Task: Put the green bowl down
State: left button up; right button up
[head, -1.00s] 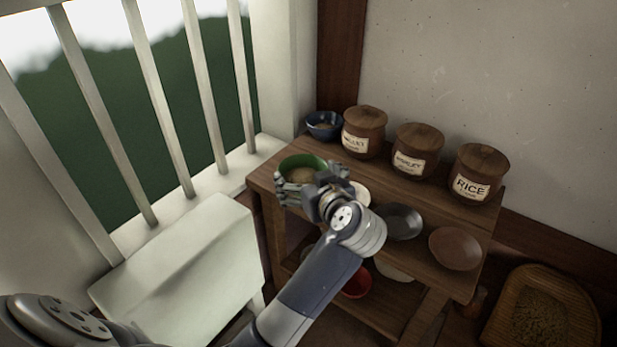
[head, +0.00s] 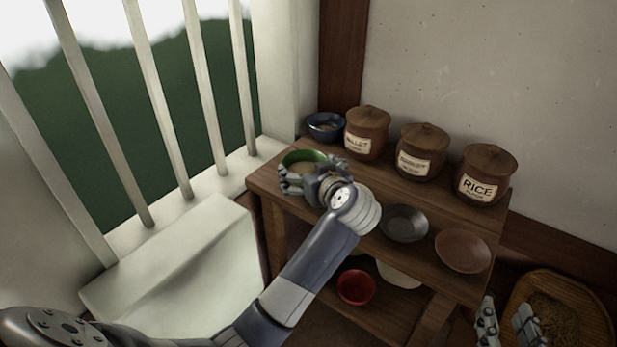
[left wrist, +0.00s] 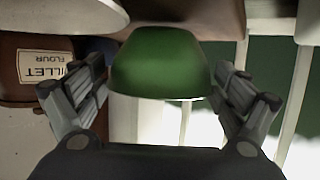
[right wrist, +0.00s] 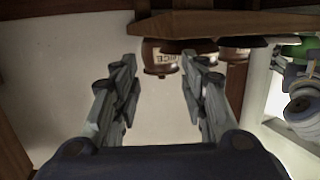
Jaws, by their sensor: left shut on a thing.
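The green bowl (head: 306,156), with something pale brown in it, is upright at the left end of the wooden shelf's top board (head: 272,181). I cannot tell whether it touches the board. My left gripper (head: 308,178) is shut on the green bowl, one finger on each side. In the left wrist view the bowl (left wrist: 158,66) is between the fingers (left wrist: 158,98). A green edge of the bowl (right wrist: 303,48) also shows in the right wrist view. My right gripper (head: 506,322) is open and empty at the lower right; its fingers stand apart in the right wrist view (right wrist: 160,65).
A blue bowl (head: 325,127) and brown lidded jars, including the rice jar (head: 486,174), stand along the back. A dark grey bowl (head: 404,224) and a brown bowl (head: 462,251) are in front. A red bowl (head: 356,287) is below. A woven tray (head: 600,318) lies right.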

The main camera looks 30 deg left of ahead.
pick_arm(q)
jog(key=shift+f, duration=0.5)
pick_arm(e)
jog(key=shift+w+a+r+t, duration=0.15)
jog(key=shift+r+t, duration=0.3)
jog(key=shift+r, duration=0.35)
jog(key=shift+w+a+r+t, duration=0.15)
jog(key=shift+r+t, duration=0.3)
jog(key=shift+r, duration=0.3)
jog(key=shift+s+f, duration=0.1)
jog(key=shift+f, duration=0.05)
pick_arm(q)
jog(key=shift+f, duration=0.1)
pick_arm(e)
jog(key=shift+d+f+g, duration=0.1)
jog(key=shift+f+g, duration=0.2)
pick_arm(q)
jog(key=o, duration=0.9)
jog(key=shift+c, duration=0.2)
pick_arm(e)
jog(key=shift+f, duration=0.15)
